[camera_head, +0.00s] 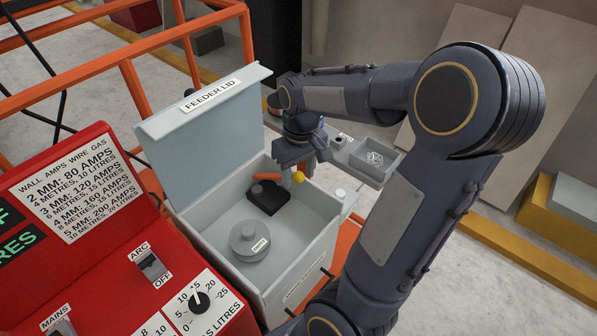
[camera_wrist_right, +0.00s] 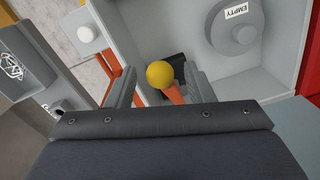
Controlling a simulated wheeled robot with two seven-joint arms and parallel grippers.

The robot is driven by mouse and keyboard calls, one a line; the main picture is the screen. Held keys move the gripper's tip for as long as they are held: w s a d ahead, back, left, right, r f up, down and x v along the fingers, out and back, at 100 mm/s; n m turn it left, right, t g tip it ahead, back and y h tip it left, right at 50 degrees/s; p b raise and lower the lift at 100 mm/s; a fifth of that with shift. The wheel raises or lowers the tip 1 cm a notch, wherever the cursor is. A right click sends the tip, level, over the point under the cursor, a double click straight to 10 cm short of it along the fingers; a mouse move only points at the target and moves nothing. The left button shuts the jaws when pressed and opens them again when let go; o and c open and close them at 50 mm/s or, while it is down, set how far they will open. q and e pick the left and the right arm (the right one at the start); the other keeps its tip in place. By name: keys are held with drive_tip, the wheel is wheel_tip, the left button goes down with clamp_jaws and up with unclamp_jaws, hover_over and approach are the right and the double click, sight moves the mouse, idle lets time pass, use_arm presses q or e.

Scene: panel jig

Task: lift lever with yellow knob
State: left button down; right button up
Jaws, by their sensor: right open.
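The yellow knob (camera_head: 298,177) shows just below my right gripper (camera_head: 296,167), over the right part of the open feeder box (camera_head: 310,238). In the right wrist view the knob (camera_wrist_right: 160,74) sits between the two spread fingers, with a gap on each side, at the end of an orange lever (camera_wrist_right: 173,94). The orange lever (camera_head: 267,177) also shows over a black block (camera_head: 266,198) inside the box. My right gripper is open and empty. The lever's far end is partly hidden by the gripper in the right wrist view. My left gripper is not in view.
The feeder lid (camera_head: 205,130) stands open behind the box. A grey spool labelled EMPTY (camera_wrist_right: 242,28) lies inside. A red welder panel (camera_head: 90,230) stands at the left. A small grey tray (camera_head: 372,160) is fixed outside the box at the right. Orange rails (camera_head: 130,60) run behind.

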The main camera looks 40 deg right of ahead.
drive_tip(key=shift+f, duration=0.1)
clamp_jaws()
drive_tip(key=r+p, duration=0.1)
drive_tip(key=w+r+p, duration=0.1)
drive_tip(key=p, duration=0.1)
drive_tip(key=shift+g, duration=0.4)
drive_tip(key=shift+w+g+p, duration=0.35)
drive_tip(key=shift+g+p, duration=0.05)
unclamp_jaws()
wheel_tip(320, 180, up, 8)
drive_tip(key=shift+w+f+b, duration=0.15)
drive_tip(key=shift+w+b, duration=0.2)
drive_tip(key=shift+w, duration=0.05)
